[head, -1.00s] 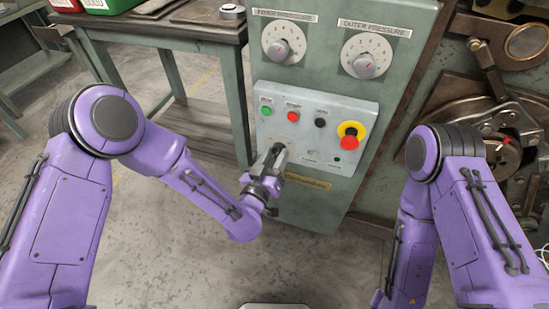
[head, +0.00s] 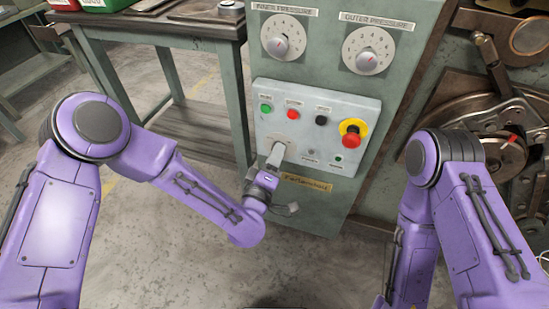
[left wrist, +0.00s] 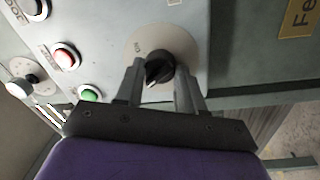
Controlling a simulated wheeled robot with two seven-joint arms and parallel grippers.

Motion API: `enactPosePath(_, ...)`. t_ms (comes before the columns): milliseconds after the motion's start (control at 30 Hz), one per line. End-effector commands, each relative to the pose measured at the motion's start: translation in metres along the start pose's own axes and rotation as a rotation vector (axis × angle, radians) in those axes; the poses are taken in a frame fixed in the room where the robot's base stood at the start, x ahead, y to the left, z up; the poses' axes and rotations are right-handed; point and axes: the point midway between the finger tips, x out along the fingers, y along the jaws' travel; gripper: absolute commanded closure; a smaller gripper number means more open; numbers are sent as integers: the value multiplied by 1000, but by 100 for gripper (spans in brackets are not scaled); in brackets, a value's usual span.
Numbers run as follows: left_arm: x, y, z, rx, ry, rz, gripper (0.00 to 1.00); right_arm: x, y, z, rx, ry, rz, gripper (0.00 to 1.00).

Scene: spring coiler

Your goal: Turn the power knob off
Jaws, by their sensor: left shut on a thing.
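The power knob (left wrist: 158,68) is a small black knob with a white pointer mark, on a round pale plate in the left wrist view. My left gripper (left wrist: 160,78) has one finger on each side of it and is shut on it. In the head view my left gripper (head: 275,155) reaches the lower left part of the control panel (head: 338,102), and hides the knob. My right gripper is out of view; only the right arm shows.
Two pressure dials (head: 283,38) sit above. A metal table (head: 150,30) stands left of the cabinet.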

Motion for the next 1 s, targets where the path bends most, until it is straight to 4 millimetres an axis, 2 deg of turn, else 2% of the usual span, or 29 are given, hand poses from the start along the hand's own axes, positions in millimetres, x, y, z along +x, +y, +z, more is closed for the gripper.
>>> enactPosePath(400, 0, -1, 0, -172, 12, -4, 92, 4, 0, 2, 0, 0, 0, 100)
enactPosePath(933, -1, -1, 0, -192, 13, -5, 92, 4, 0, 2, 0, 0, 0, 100)
enactPosePath(967, -1, -1, 0, -192, 13, -5, 55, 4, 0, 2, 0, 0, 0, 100)
enactPosePath(1000, -1, -1, 1, -192, 13, -5, 42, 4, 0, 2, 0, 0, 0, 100)
